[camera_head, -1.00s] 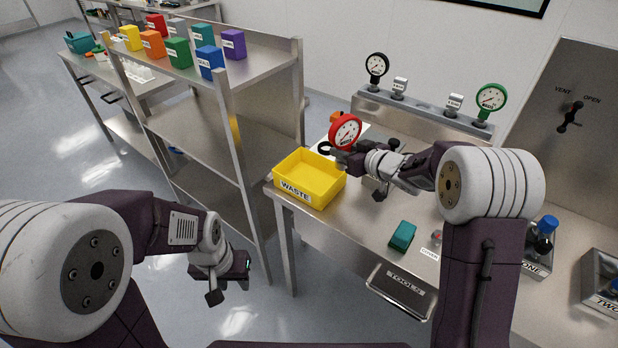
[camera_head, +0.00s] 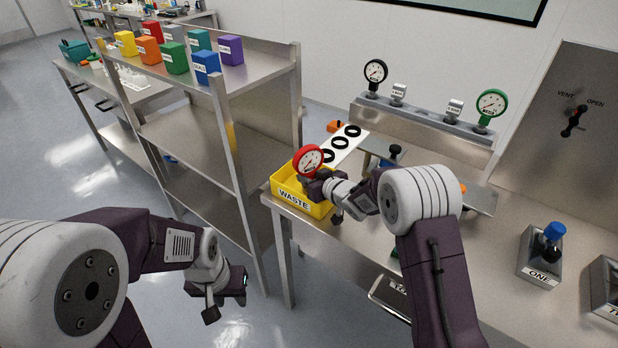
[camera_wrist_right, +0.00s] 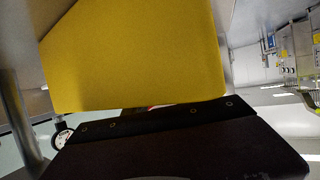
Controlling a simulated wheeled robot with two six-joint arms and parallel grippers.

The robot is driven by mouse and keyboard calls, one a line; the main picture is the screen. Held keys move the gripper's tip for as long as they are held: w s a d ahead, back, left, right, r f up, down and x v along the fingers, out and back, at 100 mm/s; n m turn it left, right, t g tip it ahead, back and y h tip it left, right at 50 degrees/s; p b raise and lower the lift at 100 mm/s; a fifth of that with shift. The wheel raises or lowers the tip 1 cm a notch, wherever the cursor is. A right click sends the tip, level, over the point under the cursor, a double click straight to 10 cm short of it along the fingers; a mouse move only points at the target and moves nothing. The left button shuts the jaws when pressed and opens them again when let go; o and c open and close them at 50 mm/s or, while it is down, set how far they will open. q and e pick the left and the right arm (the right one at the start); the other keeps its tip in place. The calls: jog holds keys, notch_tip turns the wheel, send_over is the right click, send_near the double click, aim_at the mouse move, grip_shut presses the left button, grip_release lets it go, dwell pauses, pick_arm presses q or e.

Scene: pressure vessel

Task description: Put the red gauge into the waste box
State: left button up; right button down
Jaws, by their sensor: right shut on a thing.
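The red gauge (camera_head: 308,160), with a round white dial, is held upright in my right gripper (camera_head: 314,181). My right gripper is shut on it, with the gauge over the yellow waste box (camera_head: 293,199) at the table's left end. The gripper and gauge cover part of the box's opening. In the right wrist view a yellow wall of the waste box (camera_wrist_right: 135,60) fills much of the picture, close to the dark gripper body. My left gripper (camera_head: 225,295) hangs over the floor, left of the table; its finger gap is unclear.
Beside the box lies a white sheet with black rings (camera_head: 342,146). A black gauge (camera_head: 375,74) and a green gauge (camera_head: 491,104) stand on the rear rack. A metal shelf (camera_head: 190,120) with coloured boxes stands left. A block labelled ONE (camera_head: 538,270) sits right.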

jog(key=shift+r, duration=0.1)
jog(key=c, duration=1)
grip_release()
jog(key=shift+s, duration=0.1)
jog(key=shift+c, duration=0.2)
jog(key=shift+s+d+r, duration=0.15)
jog(key=shift+s, duration=0.1)
jog(key=v, duration=1.1)
jog(key=shift+s, duration=0.2)
jog(key=shift+d, duration=0.1)
